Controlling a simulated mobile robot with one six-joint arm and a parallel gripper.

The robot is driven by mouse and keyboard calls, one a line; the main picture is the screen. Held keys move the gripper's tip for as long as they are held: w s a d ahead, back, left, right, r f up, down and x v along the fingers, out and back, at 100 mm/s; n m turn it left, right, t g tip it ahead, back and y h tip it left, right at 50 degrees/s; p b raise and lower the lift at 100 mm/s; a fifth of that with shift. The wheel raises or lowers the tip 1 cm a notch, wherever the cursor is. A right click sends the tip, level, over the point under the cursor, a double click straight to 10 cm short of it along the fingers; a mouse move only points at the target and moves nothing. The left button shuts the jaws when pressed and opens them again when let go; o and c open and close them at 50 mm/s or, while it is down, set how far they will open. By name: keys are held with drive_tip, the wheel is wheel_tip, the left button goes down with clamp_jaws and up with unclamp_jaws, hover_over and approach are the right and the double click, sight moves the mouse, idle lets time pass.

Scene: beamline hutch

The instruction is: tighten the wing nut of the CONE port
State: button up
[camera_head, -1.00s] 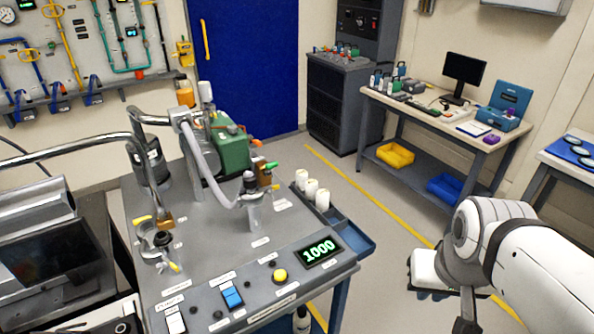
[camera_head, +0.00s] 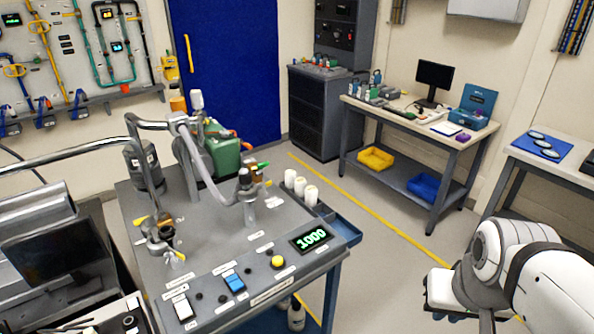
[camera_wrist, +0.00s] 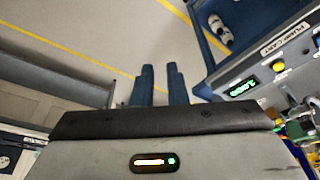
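The pump cart (camera_head: 215,250) stands at the left of the head view. Its left port (camera_head: 160,236) has yellow wing-shaped parts: one at the upper left (camera_head: 140,220) and one at the lower right (camera_head: 179,256). A second port (camera_head: 246,186) stands farther right, by a grey hose. The small labels are too blurred to read, so I cannot tell which port is CONE. My gripper's two blue fingers (camera_wrist: 160,85) show in the wrist view, apart with floor visible between them and nothing held. My gripper is away from the ports; its fingertips are not clear in the head view.
The cart's display (camera_head: 311,238) reads 1000. White bottles (camera_head: 300,186) stand in a blue side tray (camera_head: 343,228). A workbench (camera_head: 420,118) stands at the back right. Open floor (camera_head: 385,240) lies between the cart and my arm.

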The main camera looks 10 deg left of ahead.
drive_tip(key=w+a+f+n+t+y+b, duration=0.1)
drive_tip(key=w+a+f+n+t+b, duration=0.15)
drive_tip(key=w+a+n+b, duration=0.4)
drive_tip(key=w+a+f+n+t+b, duration=0.1)
drive_tip(key=w+n+t+b, duration=0.25)
drive_tip(key=w+n, duration=0.6)
drive_tip(key=w+a+f+n+t+y+b, duration=0.15)
drive_tip(key=w+a+n+b, duration=0.3)
drive_tip(key=w, duration=0.55)
drive_tip(key=n+y+b, duration=1.1)
drive_tip(key=n+b, duration=0.1)
drive_tip(key=n, duration=1.3)
approach(265, 189)
drive_tip(key=x, duration=0.7)
drive_tip(key=shift+w+r+t+p, duration=0.2)
drive_tip(key=shift+r+t+p, duration=0.2)
drive_tip(key=shift+r, duration=0.25)
drive_tip(key=shift+a, duration=0.1)
clamp_jaws()
